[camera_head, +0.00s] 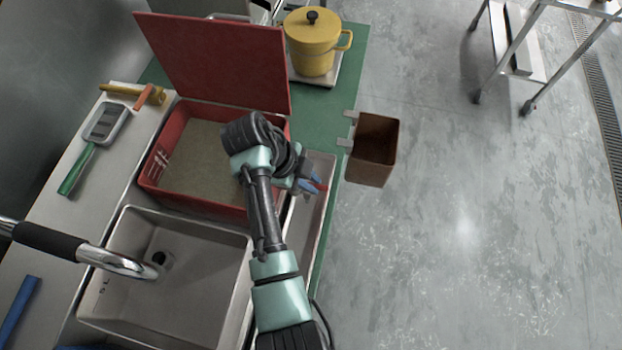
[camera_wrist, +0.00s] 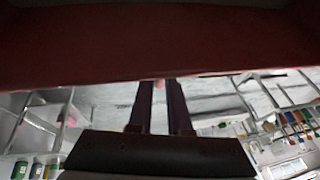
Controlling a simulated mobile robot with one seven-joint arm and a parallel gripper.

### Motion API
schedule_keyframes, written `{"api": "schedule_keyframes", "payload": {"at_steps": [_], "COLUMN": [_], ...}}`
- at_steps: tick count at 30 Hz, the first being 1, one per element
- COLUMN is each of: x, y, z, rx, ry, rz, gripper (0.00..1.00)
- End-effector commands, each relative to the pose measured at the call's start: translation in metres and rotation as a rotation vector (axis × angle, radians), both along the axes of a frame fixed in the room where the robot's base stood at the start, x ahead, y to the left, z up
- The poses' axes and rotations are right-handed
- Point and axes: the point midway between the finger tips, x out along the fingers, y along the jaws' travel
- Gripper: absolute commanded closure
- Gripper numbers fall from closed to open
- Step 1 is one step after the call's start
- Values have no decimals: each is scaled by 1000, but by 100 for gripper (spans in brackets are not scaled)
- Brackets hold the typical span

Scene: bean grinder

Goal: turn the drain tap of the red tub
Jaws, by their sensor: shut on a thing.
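The red tub (camera_head: 190,200) stands on the counter behind the sink, its red lid (camera_head: 215,60) raised at the back and a flat grey-brown content inside. My gripper (camera_head: 313,186) is at the tub's right side, above a narrow metal trough. A small red piece (camera_head: 322,185), apparently the drain tap's handle, shows at my fingertips; the rest of the tap is hidden by my arm. In the wrist view my two dark fingers (camera_wrist: 160,88) are close together with a small reddish bit between their tips. A dark red surface, likely the tub, fills the top there.
The metal sink (camera_head: 165,280) with its faucet (camera_head: 115,262) is in front of the tub. The metal trough (camera_head: 312,220) runs along the right edge. A brown bin (camera_head: 375,150) hangs off the counter. A yellow pot (camera_head: 313,45) stands behind. The floor at right is open.

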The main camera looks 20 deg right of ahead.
Motion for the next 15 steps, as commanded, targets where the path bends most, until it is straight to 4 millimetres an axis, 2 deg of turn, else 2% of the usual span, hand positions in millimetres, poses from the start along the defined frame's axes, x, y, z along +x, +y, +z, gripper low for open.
{"api": "schedule_keyframes", "payload": {"at_steps": [5, 6, 11, 15], "x": [0, 0, 0, 0], "y": [1, 1, 1, 0], "z": [0, 0, 0, 0], "rx": [0, 0, 0, 0], "ry": [1, 1, 1, 1], "rz": [2, 2, 2, 2], "gripper": [100, 82, 53, 53]}}
